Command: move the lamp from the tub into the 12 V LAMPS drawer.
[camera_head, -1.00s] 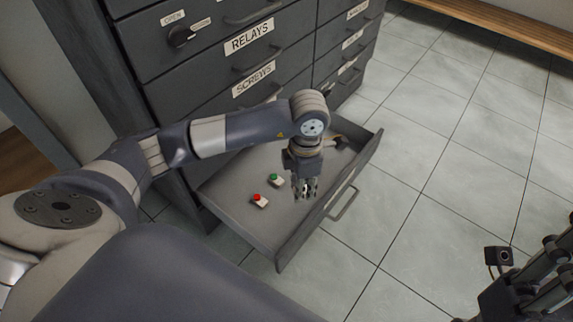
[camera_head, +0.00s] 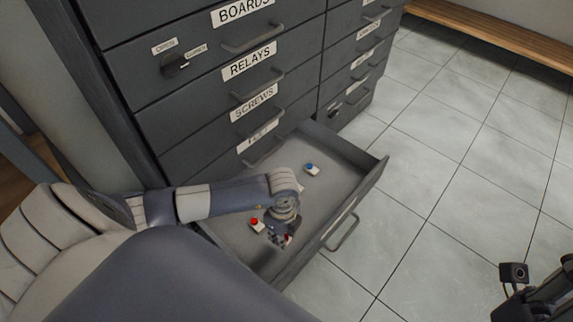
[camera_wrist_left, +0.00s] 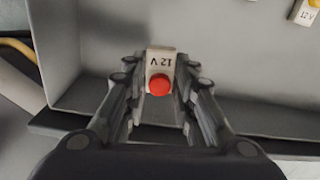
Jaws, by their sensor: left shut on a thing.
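My left gripper (camera_head: 281,238) is inside the open drawer (camera_head: 290,268), pointing down near its front left. It is shut on a lamp (camera_wrist_left: 160,72) with a red top and a pale body marked 12 V, upside down in the left wrist view. I cannot tell whether the lamp touches the drawer floor. The drawer's front label faces away and is unreadable. The tub is not in view. My right gripper (camera_head: 545,292) is at the lower right, partly cut off.
A yellow-topped 12 V lamp (camera_wrist_left: 305,12) shows in the left wrist view. The dark cabinet (camera_head: 200,90) rises behind, with drawers shut. The tiled floor (camera_head: 450,150) at right is clear.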

